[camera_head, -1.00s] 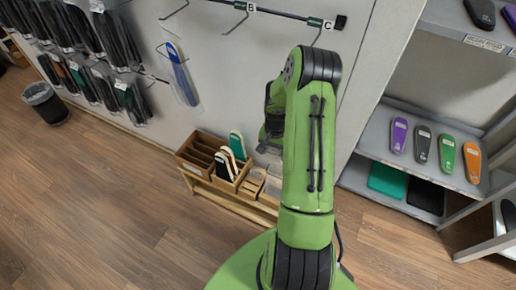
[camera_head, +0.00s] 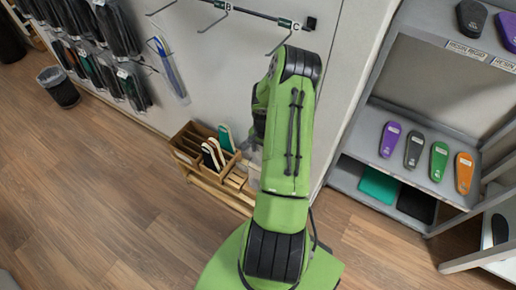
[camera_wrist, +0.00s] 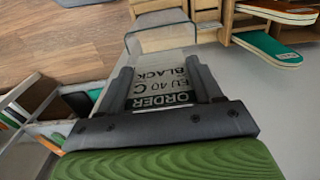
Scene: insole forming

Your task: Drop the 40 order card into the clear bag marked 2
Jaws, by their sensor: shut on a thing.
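The order card (camera_wrist: 158,92) is pale with dark print reading ORDER, EU 40 C and BLACK. It is between the two dark fingers of my gripper (camera_wrist: 160,66), which is shut on it in the wrist view. A clear, see-through container (camera_wrist: 160,38) shows just beyond the card; I see no number on it and cannot tell if it is the bag marked 2. A faint clear shape (camera_head: 254,165) shows beside the arm there.
A wooden rack (camera_head: 190,150) with insoles stands against the wall, left of my arm. Hooks marked B and C (camera_head: 290,24) stick out above. A clear pouch with a blue insole (camera_head: 172,72) hangs on the wall. A grey shelf (camera_head: 365,160) is right.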

